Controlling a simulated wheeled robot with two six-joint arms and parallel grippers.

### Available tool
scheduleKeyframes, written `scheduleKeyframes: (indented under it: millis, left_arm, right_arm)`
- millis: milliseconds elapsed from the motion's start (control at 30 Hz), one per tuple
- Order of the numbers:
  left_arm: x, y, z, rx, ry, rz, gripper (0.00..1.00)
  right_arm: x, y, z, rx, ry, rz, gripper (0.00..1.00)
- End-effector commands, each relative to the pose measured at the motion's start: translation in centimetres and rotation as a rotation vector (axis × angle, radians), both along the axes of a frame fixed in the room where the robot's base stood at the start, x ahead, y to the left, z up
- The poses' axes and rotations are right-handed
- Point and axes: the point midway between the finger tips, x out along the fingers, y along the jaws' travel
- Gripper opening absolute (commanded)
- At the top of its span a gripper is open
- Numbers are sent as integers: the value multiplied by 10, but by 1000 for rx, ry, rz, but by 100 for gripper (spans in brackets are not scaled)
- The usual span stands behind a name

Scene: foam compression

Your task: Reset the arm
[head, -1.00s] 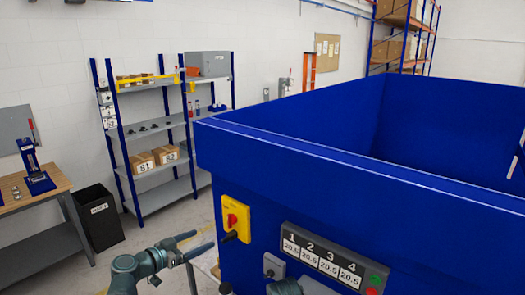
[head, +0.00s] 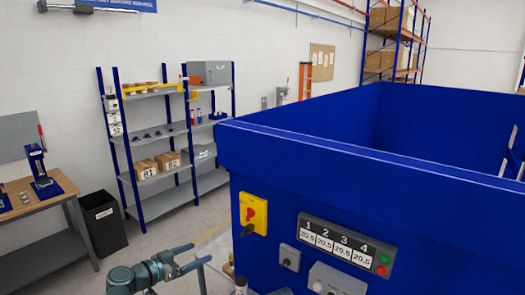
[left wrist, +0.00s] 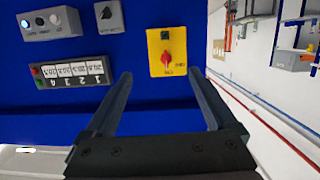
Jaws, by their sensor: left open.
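My left arm enters at the bottom of the head view. Its gripper (head: 197,263) is open and empty, in front of and left of the big blue machine (head: 330,190). In the left wrist view the two fingers of the left gripper (left wrist: 161,73) stand wide apart with nothing between them. Beyond them is the machine's yellow switch plate with a red knob (left wrist: 167,52), which also shows in the head view (head: 253,213). I see no contact between fingers and machine. My right gripper is not visible.
A numbered display panel (head: 348,246) and a grey knob box (head: 289,257) are on the machine's front. A shelf rack (head: 165,205) with boxes, a black bin (head: 103,224) and a workbench (head: 52,205) stand to the left. Open floor lies between rack and machine.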

Motion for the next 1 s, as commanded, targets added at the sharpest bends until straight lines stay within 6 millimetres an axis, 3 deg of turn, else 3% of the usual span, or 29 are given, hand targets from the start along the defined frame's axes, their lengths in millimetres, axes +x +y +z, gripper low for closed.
scheduleKeyframes:
  millis: [367,567,667,833,900,1000]
  left_arm:
    - [-16,-45,-51,26,151,-85,90]
    - [-38,-85,-106,71,320,-150,90]
    - [-56,-109,-144,114,443,-181,90]
    - [-111,-152,-241,274,755,-188,90]
    - [-138,-161,-283,373,895,-142,90]
    - [-171,-163,-328,518,1048,-26,90]
  right_arm:
    - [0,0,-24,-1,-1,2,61]
    - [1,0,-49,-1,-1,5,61]
    - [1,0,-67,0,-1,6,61]
    - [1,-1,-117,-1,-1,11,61]
    - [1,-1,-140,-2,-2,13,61]
    - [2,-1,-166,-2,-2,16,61]
